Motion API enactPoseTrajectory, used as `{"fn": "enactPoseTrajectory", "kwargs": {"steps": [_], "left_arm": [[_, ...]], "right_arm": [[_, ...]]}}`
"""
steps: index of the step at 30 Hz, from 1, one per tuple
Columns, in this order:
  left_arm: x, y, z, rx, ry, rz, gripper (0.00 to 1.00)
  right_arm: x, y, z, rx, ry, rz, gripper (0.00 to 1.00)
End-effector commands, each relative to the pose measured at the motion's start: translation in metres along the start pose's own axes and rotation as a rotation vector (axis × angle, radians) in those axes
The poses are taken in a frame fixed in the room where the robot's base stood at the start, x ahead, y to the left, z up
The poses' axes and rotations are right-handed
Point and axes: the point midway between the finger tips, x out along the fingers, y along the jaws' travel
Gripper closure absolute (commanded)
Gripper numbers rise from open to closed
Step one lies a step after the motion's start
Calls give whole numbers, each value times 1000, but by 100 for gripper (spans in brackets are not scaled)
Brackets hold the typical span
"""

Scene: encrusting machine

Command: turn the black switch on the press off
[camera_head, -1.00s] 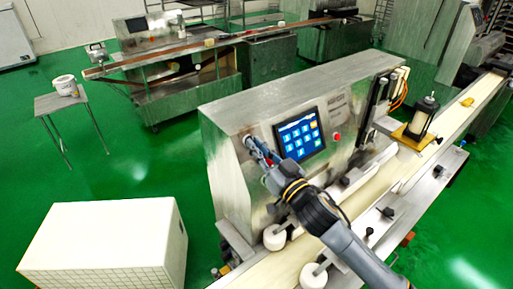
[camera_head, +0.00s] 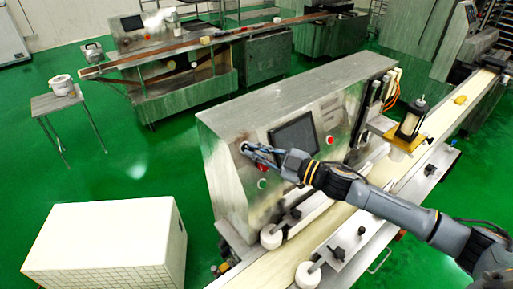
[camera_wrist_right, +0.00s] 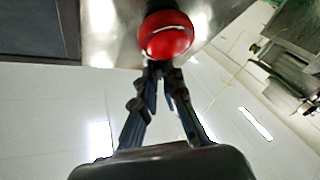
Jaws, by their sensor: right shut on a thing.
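The press (camera_head: 228,165) is a steel box housing beside the conveyor. My right gripper (camera_head: 248,149) reaches its front face near the upper left corner and is shut on the black switch, which its fingers mostly hide. In the right wrist view the fingers (camera_wrist_right: 161,72) come together at the panel, right beside a large red button (camera_wrist_right: 165,38). The press's touch screen (camera_head: 295,136) is dark. My left gripper is not in view.
A small red button (camera_head: 330,140) sits right of the screen. The conveyor belt (camera_head: 335,217) runs below my right arm, with white rollers (camera_head: 271,237) at its near end. A white box (camera_head: 105,243) stands on the green floor at left, with free floor around it.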

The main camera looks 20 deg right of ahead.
Motion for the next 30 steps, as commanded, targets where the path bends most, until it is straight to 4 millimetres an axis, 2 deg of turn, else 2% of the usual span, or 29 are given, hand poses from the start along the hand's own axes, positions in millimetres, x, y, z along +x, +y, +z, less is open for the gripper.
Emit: {"fn": "enactPoseTrajectory", "kwargs": {"steps": [6,22,23,25,30], "left_arm": [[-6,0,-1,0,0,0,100],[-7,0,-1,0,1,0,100],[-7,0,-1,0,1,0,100],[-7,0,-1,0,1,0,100],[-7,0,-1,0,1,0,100]], "right_arm": [[0,3,-1,-55,-1,-35,100],[0,2,0,-70,-2,-46,100],[0,2,0,-70,-1,-46,85],[0,1,0,-69,-1,-46,70],[0,1,0,-68,-1,-46,68]]}}
